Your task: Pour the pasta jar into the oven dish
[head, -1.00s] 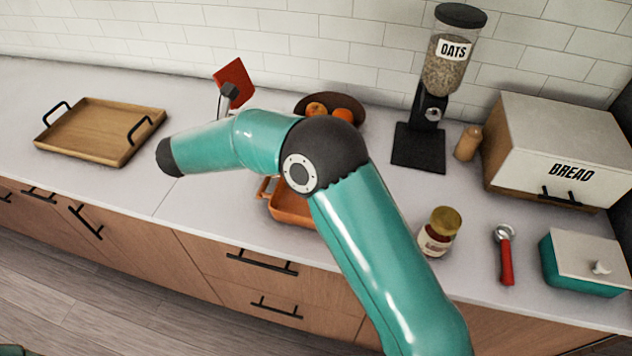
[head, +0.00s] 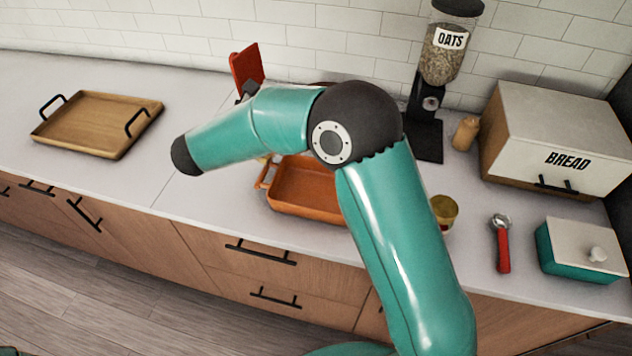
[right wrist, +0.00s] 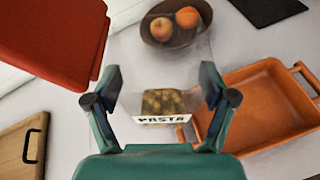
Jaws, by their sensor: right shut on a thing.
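The pasta jar (right wrist: 165,103) is clear, with a PASTA label and yellowish contents, and shows in the right wrist view. My right gripper (right wrist: 162,82) is shut on it, a finger on each side. In the head view my right arm hides this gripper and most or all of the jar. The orange oven dish (head: 305,190) sits on the counter, partly behind my arm; in the right wrist view it is right of the jar (right wrist: 265,100). I cannot make out its inside fully. My left gripper is out of view.
A red panel (head: 247,65) stands near the wall, close to my arm; it looms upper left in the right wrist view. A fruit bowl (right wrist: 176,38) is behind. A wooden tray (head: 98,125) is left; a sauce jar (head: 444,208), red-handled tool (head: 502,245) and bread box (head: 555,140) are right.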

